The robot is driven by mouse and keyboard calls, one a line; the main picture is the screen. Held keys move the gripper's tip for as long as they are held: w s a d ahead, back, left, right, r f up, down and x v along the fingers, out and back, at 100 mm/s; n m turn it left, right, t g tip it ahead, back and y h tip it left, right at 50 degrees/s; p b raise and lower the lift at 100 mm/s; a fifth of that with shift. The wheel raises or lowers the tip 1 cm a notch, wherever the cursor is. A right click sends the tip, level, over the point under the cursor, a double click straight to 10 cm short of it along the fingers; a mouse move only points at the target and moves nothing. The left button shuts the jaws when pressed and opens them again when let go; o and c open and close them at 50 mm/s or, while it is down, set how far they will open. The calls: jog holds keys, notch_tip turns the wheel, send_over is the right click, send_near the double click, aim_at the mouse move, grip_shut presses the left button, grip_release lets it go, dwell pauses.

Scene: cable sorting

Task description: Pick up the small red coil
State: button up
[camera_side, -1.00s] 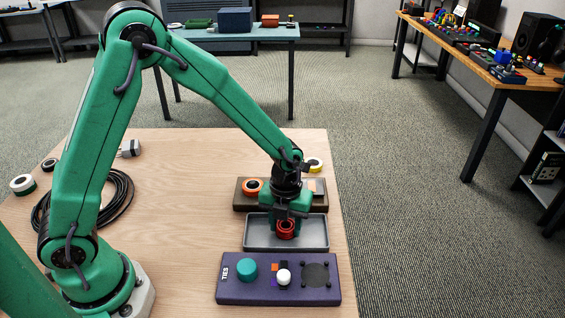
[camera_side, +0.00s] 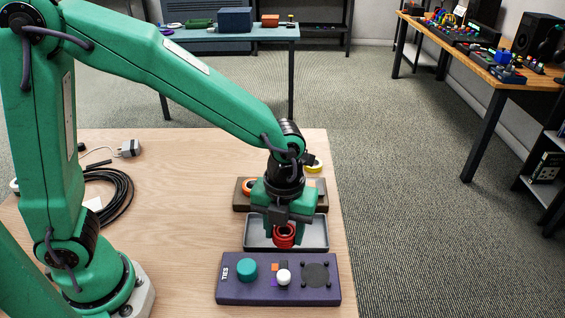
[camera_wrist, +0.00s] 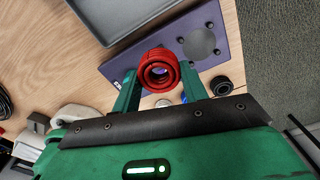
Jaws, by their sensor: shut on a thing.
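The small red coil (camera_side: 284,236) is a ring with a dark opening, held between the fingers of my gripper (camera_side: 285,238). In the side view it hangs in front of the grey tray (camera_side: 316,232) and appears raised above it. In the wrist view the red coil (camera_wrist: 160,70) sits between the two green fingertips of my gripper (camera_wrist: 160,88), over the purple board. The fingers are shut on it.
The purple board (camera_side: 232,292) labelled TIES lies in front of the tray, with a teal cylinder (camera_side: 247,270) and a white knob (camera_side: 284,276). A brown holder (camera_side: 240,203) with an orange coil (camera_side: 249,187) stands behind. A black cable coil (camera_side: 118,198) lies at left.

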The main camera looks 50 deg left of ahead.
jog(key=shift+s+d+r, duration=0.5)
jog(key=shift+s+d, duration=0.05)
jog(key=shift+s, duration=0.05)
jog(key=shift+w, duration=0.1)
jog(key=shift+w+a, duration=0.1)
jog(key=shift+w, duration=0.55)
jog(key=w+a+n, duration=0.1)
jog(key=w+a, duration=0.3)
jog(key=w, duration=0.3)
jog(key=w+a+n, duration=0.2)
jog(key=w+a, duration=0.2)
jog(key=w, duration=0.3)
jog(key=w+a+f+n, duration=0.1)
jog(key=w+a, duration=0.3)
jog(key=w, duration=0.3)
jog(key=shift+n, duration=0.3)
jog(key=shift+s+f, duration=0.1)
jog(key=shift+f, duration=0.1)
jog(key=shift+f, duration=1.8)
